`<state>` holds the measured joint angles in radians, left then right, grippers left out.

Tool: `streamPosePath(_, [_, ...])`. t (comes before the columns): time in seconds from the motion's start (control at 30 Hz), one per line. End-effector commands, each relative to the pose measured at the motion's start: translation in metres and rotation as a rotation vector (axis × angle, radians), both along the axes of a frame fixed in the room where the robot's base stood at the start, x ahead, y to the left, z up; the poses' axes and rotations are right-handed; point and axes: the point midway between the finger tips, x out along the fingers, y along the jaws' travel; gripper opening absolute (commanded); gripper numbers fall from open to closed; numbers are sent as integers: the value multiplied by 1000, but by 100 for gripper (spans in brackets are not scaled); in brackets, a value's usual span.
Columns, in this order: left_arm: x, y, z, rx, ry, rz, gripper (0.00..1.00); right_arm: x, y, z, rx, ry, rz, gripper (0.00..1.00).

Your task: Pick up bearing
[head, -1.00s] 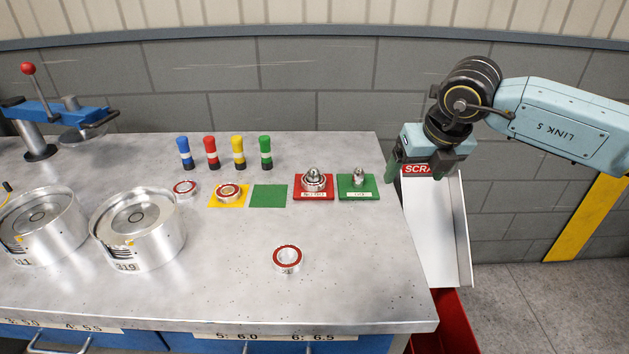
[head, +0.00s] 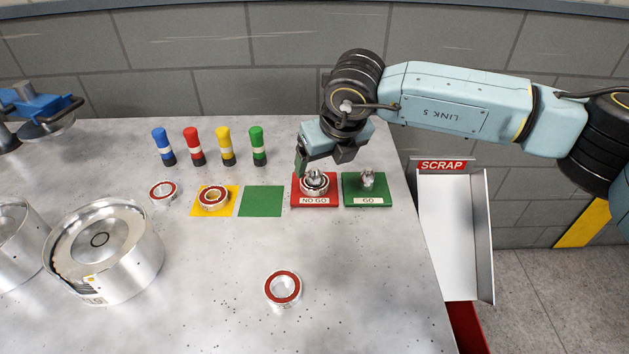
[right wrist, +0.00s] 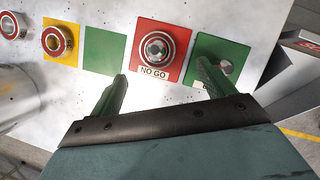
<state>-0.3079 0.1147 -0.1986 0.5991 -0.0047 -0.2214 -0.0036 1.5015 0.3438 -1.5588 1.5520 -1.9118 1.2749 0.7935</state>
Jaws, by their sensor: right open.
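A bearing (head: 314,184) sits around the metal plug on the red NO GO block (head: 300,203); it also shows in the right wrist view (right wrist: 144,51). My right gripper (head: 322,166) is open and empty above and behind this block. In the right wrist view its fingers (right wrist: 162,72) are spread, with the NO GO bearing beyond the gap. Another bearing (head: 212,198) lies on the yellow square, one (head: 162,191) on the table left of it, and a red-ringed one (head: 283,288) alone toward the front. My left gripper is out of view.
A green GO block (head: 380,200) with a bare plug stands right of NO GO. The green square (head: 261,202) is empty. Several coloured pegs (head: 227,147) stand behind. Metal cylinders (head: 110,270) fill the left. A SCRAP chute (head: 457,225) lies beyond the right edge.

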Motion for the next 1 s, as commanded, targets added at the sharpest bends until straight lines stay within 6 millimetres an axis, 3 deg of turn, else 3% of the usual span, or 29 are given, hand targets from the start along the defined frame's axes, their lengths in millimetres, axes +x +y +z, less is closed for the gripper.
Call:
streamPosePath(0.13, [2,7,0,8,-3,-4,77,6,3,-16,0,0,0,81])
streamPosePath(0.4, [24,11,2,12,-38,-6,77,13,11,-42,-1,2,0,81])
streamPosePath(0.6, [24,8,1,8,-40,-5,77,21,16,-65,-1,1,-1,81])
streamPosePath(0.87, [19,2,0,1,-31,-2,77,22,16,-67,0,0,0,81])
streamPosePath(1.0, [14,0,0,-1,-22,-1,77,22,16,-67,0,0,0,66])
